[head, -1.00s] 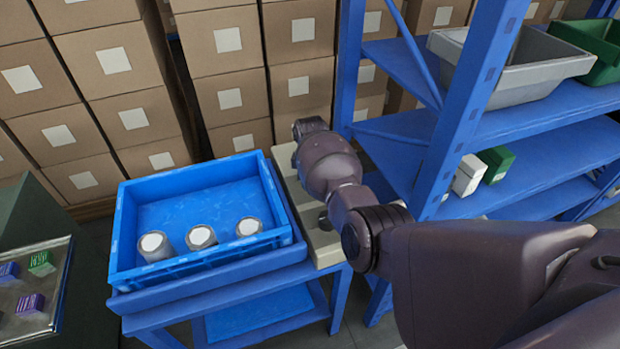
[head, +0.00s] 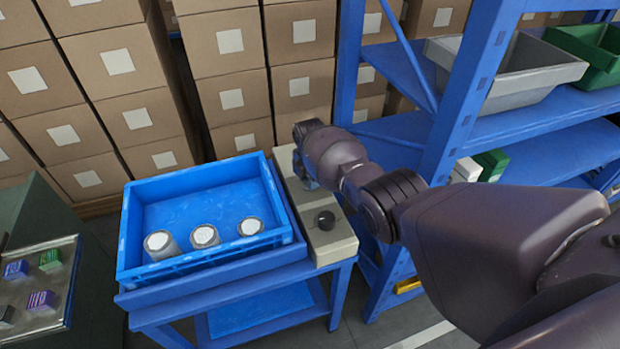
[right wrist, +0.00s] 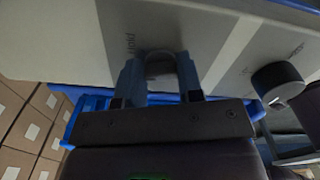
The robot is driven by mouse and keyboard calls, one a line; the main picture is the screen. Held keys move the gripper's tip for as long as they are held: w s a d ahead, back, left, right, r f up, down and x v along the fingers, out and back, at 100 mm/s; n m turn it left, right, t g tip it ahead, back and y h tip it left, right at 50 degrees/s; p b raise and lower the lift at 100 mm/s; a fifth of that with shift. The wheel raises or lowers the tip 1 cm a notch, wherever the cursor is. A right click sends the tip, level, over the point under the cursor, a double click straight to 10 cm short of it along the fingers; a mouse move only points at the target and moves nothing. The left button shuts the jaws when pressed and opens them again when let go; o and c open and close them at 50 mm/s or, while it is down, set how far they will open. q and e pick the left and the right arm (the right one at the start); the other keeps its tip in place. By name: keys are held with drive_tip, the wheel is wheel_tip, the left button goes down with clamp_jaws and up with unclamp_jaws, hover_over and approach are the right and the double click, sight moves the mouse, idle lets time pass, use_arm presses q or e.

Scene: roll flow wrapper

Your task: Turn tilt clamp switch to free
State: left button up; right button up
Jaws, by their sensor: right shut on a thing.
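The beige control box (head: 338,248) stands along the right side of the blue tray. A round black knob (head: 325,220) sits on its near part. It also shows at the right in the right wrist view (right wrist: 278,82). My right gripper (right wrist: 160,68) is at the far part of the box, shut on a grey switch (right wrist: 160,62) between its two blue fingers. The lettering beside the switch appears to read "Hold". The switch is mostly hidden by my arm in the head view. My left gripper is in neither view.
The blue tray (head: 128,232) holds several pale-topped cylinders on a blue stand. A blue shelf rack (head: 455,110) with grey and green bins stands close to my right arm. Stacked cartons (head: 225,65) are behind. A dark bench with small coloured boxes is at left.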

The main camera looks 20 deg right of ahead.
drive_tip(key=shift+n, duration=0.6)
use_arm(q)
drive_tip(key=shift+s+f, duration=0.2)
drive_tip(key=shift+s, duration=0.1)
use_arm(e)
drive_tip(key=shift+n, duration=0.6)
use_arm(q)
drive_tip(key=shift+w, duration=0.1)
use_arm(e)
drive_tip(key=o, duration=0.9)
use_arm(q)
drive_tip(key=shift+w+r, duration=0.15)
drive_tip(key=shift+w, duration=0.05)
use_arm(e)
drive_tip(key=shift+o, duration=0.2)
